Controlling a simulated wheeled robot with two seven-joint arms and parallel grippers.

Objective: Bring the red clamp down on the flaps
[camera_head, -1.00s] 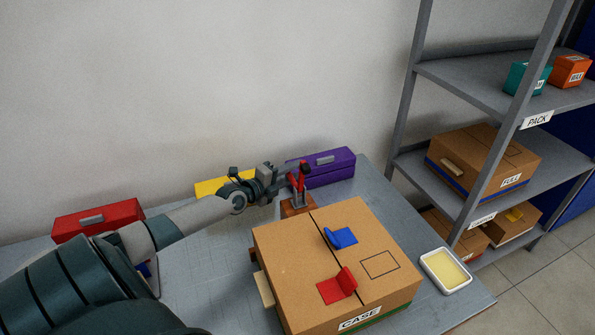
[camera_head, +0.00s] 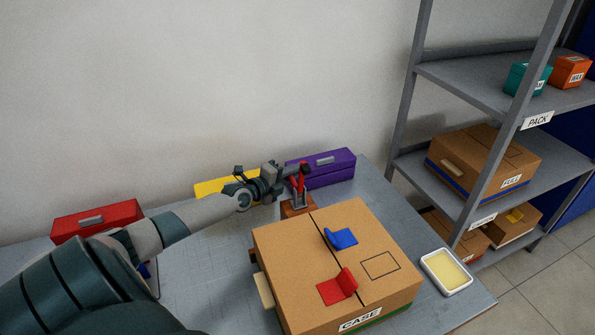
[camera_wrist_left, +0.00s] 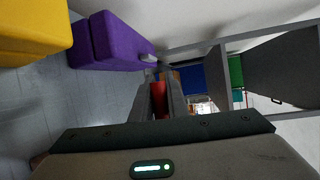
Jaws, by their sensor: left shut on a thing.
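The red clamp (camera_head: 301,180) stands upright on a brown block (camera_head: 291,210) behind the case. My left gripper (camera_head: 288,172) is at the upper part of the clamp and shut on it. In the left wrist view the red of the clamp (camera_wrist_left: 158,98) shows between the two fingers (camera_wrist_left: 160,92). The cardboard case (camera_head: 290,255) lies closed on the table, with its two flaps meeting at a seam. A blue tab (camera_head: 342,237) and a red tab (camera_head: 338,287) sit on the flaps. My right gripper is not in view.
A purple box (camera_head: 325,168), a yellow box (camera_head: 215,186) and a red box (camera_head: 97,219) stand along the wall. A white tray (camera_head: 446,271) with pale yellow contents lies right of the case. A grey shelf (camera_head: 480,75) with boxes stands at the right.

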